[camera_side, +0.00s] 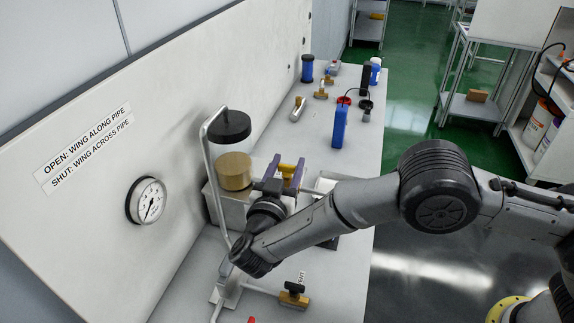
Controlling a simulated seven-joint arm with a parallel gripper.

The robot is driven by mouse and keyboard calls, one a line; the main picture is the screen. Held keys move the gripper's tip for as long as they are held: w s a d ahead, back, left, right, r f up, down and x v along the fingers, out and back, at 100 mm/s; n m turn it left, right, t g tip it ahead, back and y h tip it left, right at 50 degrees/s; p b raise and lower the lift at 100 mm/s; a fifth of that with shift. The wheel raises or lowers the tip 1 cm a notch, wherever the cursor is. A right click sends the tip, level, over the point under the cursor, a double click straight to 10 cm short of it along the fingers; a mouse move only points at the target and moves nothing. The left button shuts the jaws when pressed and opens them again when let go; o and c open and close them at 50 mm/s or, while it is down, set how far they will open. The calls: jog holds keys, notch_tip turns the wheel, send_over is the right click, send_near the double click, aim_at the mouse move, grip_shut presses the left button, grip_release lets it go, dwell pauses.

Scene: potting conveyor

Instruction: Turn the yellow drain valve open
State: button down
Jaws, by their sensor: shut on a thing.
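My gripper (284,172) reaches over the bench with its two purple-tipped fingers on either side of a yellow part (287,168), which looks like the wing of the yellow drain valve. The gripper is shut on it. The wing's lower part, the valve body and any pipe under it are hidden behind my gripper and wrist. I cannot tell whether the wing lies along or across its pipe. A sign (88,148) on the wall panel reads "OPEN: WING ALONG PIPE, SHUT: WING ACROSS PIPE".
A bent grey pipe (209,165) rises left of my gripper, near a brass cylinder (234,171) and a black round cap (230,126). A black-winged brass valve (293,296) sits at the front. A blue box (339,127) and small fittings stand farther back. A gauge (147,201) is on the panel.

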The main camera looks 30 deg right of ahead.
jog(key=shift+r+h, duration=0.1)
jog(key=shift+h, duration=0.2)
jog(key=shift+c, duration=1.5)
grip_release()
jog(key=v, duration=1.3)
jog(key=shift+s+a+r, duration=0.15)
jog(key=shift+s+a, duration=0.05)
jog(key=shift+a, duration=0.2)
